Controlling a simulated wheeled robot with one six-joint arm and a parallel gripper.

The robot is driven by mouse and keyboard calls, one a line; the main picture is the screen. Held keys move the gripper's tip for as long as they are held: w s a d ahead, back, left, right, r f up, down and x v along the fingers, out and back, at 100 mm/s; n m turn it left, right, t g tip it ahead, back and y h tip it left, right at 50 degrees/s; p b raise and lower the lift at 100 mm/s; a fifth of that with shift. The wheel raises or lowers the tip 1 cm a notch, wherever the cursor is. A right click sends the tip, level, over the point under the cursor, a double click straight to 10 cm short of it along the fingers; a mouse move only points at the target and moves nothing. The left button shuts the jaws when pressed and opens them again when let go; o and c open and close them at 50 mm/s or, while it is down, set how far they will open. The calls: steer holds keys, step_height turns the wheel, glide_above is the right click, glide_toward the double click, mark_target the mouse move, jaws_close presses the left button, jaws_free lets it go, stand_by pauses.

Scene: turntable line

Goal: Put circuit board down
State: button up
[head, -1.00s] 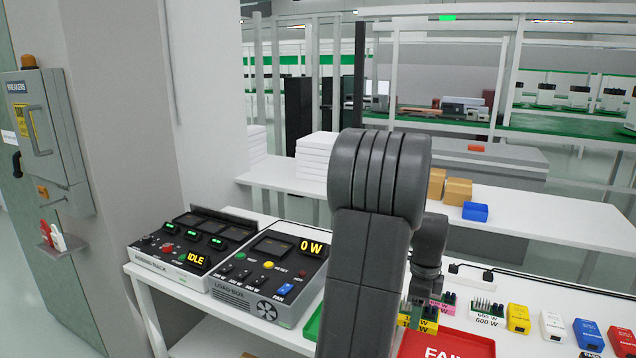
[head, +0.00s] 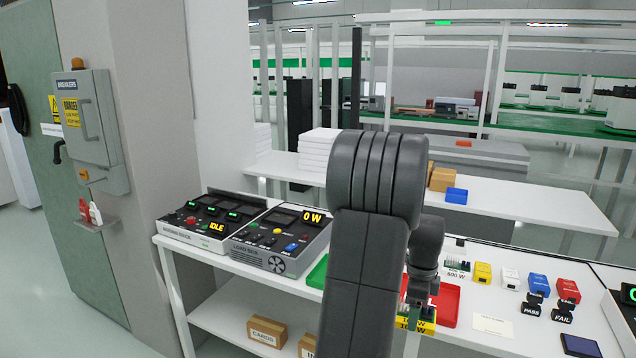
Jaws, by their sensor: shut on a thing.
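My gripper (head: 423,296) is shut on a circuit board (head: 414,313), at the lower middle of the head view. The board is green with a yellow block marked in W, partly hidden by my own arm. It appears in front of the red tray (head: 446,306), near the table's front edge. I cannot tell its height above the table or whether it touches anything. A green tray (head: 318,272) shows left of my arm, mostly hidden.
A 600 W block (head: 456,268) and several coloured small boxes (head: 539,284) stand right of my gripper, near PASS (head: 532,304) and FAIL (head: 563,311) stamps.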

steer(key=shift+w+a+f+n, duration=0.8)
steer(key=shift+w+a+f, duration=0.15)
steer(key=shift+w, duration=0.1)
steer(key=w+a+f+n, duration=0.1)
steer(key=a+f+n, duration=0.6)
steer(key=a+n, duration=0.3)
steer(key=w+a+f+n+p, duration=0.1)
steer(key=a+f+n, duration=0.7)
steer(key=a+n, duration=0.2)
steer(key=shift+a+n, duration=0.3)
steer(key=shift+a, duration=0.2)
steer(key=shift+w+d, duration=0.1)
